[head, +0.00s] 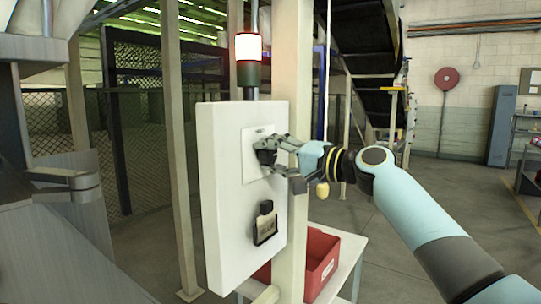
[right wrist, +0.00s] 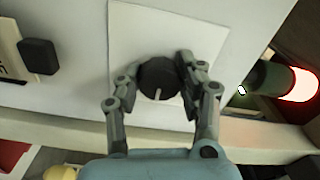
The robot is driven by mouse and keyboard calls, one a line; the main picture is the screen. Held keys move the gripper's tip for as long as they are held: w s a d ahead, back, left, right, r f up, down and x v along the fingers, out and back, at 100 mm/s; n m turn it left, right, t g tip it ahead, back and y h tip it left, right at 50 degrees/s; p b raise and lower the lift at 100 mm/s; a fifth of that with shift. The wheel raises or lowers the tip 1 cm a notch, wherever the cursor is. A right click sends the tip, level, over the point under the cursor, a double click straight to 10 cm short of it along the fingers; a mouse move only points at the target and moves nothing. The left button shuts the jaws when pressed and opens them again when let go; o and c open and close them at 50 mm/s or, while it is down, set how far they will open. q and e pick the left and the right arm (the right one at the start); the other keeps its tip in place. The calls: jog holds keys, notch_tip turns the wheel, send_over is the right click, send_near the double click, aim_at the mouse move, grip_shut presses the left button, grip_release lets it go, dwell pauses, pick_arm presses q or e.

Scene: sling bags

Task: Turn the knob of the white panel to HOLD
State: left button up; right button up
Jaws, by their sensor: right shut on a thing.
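The white panel (head: 215,190) stands upright on a pale post. Its black round knob (right wrist: 158,75) sits on a lighter square plate (right wrist: 130,35), with a white pointer line towards the bottom of the right wrist view. My right gripper (right wrist: 160,82) is shut on the knob, one finger on each side. In the head view the right gripper (head: 272,158) reaches the panel from the right, and its fingers hide much of the knob. The lettering around the knob is too small to read, so I cannot tell where HOLD is. My left gripper is not in view.
A black part with a label (head: 265,224) sits lower on the panel. A signal lamp (head: 249,60), lit white and red, stands above it. A red bin (head: 322,258) is on a white table below right. A yellow bulb-shaped thing (head: 322,190) hangs near my right wrist.

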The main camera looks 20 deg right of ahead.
jog(key=o, duration=1.2)
jog(key=shift+c, duration=0.2)
jog(key=shift+d, duration=0.1)
jog(key=v, duration=1.2)
